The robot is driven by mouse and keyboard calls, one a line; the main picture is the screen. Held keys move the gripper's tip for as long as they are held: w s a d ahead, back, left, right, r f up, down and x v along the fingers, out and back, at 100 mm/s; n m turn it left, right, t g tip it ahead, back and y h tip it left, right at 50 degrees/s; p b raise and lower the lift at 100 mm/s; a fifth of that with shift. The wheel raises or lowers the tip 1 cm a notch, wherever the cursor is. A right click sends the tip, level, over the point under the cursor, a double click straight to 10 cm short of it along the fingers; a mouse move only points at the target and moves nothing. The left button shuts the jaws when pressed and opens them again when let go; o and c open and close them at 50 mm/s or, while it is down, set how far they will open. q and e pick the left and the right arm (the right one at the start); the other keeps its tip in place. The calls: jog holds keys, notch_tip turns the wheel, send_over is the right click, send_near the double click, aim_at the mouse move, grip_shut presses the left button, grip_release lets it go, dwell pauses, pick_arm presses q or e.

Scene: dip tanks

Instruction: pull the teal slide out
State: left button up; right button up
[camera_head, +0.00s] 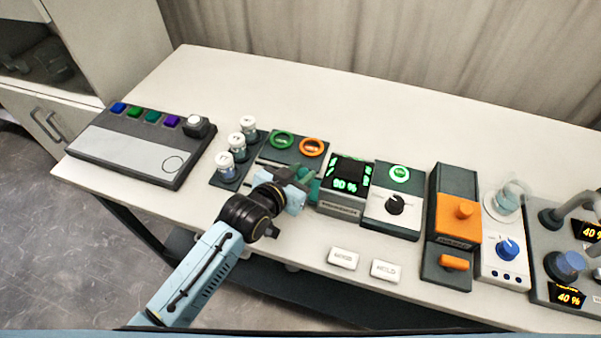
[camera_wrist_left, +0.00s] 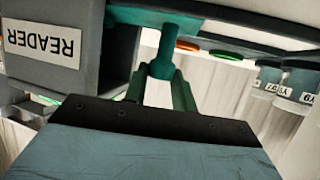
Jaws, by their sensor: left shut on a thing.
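The teal slide (camera_head: 314,188) shows in part at the left side of the reader (camera_head: 341,205), a grey box whose display reads 80 %. My left gripper (camera_head: 297,183) hides much of the slide there. In the left wrist view, my left gripper (camera_wrist_left: 160,80) is shut on the slide's teal knob (camera_wrist_left: 163,58), with one finger on each side of it. The reader (camera_wrist_left: 60,48), with its READER label upside down, stands close on the left of that view. How far the slide sits in the reader is hidden. My right gripper is not in view.
Several white-capped vials (camera_head: 240,140) stand left of my left gripper. Green (camera_head: 281,140) and orange (camera_head: 312,147) rings lie behind it. A dial box (camera_head: 393,204) stands right of the reader. Two white labelled blocks (camera_head: 343,259) lie in front. The table's back (camera_head: 330,95) is clear.

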pick_arm(q)
grip_shut()
jog(key=shift+w+a, duration=0.1)
jog(key=shift+a, duration=0.25)
jog(key=w+a, duration=0.1)
jog(key=a, duration=0.1)
jog(key=a+p, duration=0.1)
jog(key=a, duration=0.2)
jog(key=w+a, duration=0.1)
jog(key=a, duration=0.2)
jog(key=shift+w+a, duration=0.15)
jog(key=shift+w, duration=0.15)
jog(key=shift+w+a, duration=0.25)
jog(key=shift+a, duration=0.25)
jog(key=o, duration=0.9)
grip_release()
jog(key=shift+a, duration=0.1)
jog(key=p+v, duration=0.1)
jog(key=v, duration=1.2)
jog(key=shift+s+r+p, duration=0.15)
jog(key=shift+s+p, duration=0.05)
jog(key=shift+p, duration=0.15)
